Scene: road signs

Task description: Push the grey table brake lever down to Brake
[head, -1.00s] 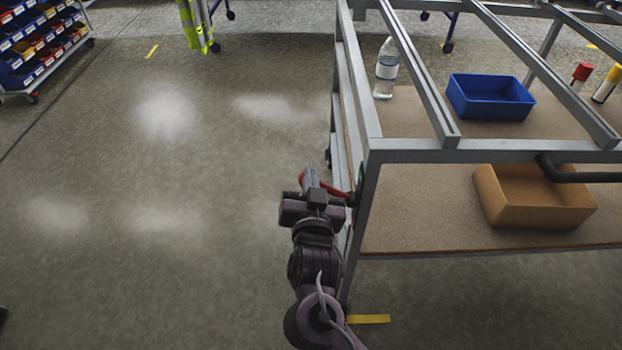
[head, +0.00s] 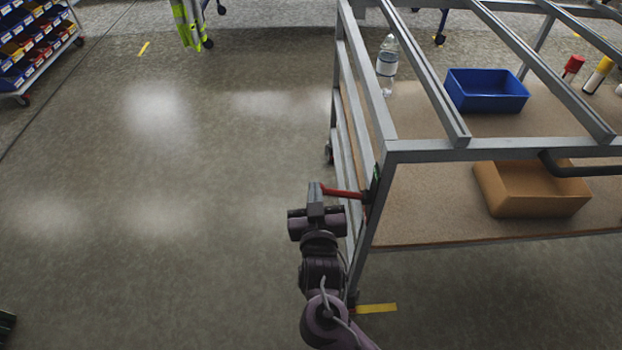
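The grey table (head: 480,152) is a metal frame with a barred top and a lower board. A red brake lever (head: 345,193) sticks out to the left from a dark plate with some green (head: 374,186) on its near left leg. The lever looks roughly level, dipping slightly; any lettering is too small to read. My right gripper (head: 315,190) is at the lever's outer end, its fingers over or against it, and hides that end. I cannot tell contact or whether the fingers are shut. My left gripper is not identifiable in view.
A blue bin (head: 487,91), a cardboard box (head: 532,188) and a bottle (head: 387,62) stand within the table's frame. A yellow floor mark (head: 376,308) lies by the near left leg. A bin rack (head: 38,45) is top left. The floor left of the table is clear.

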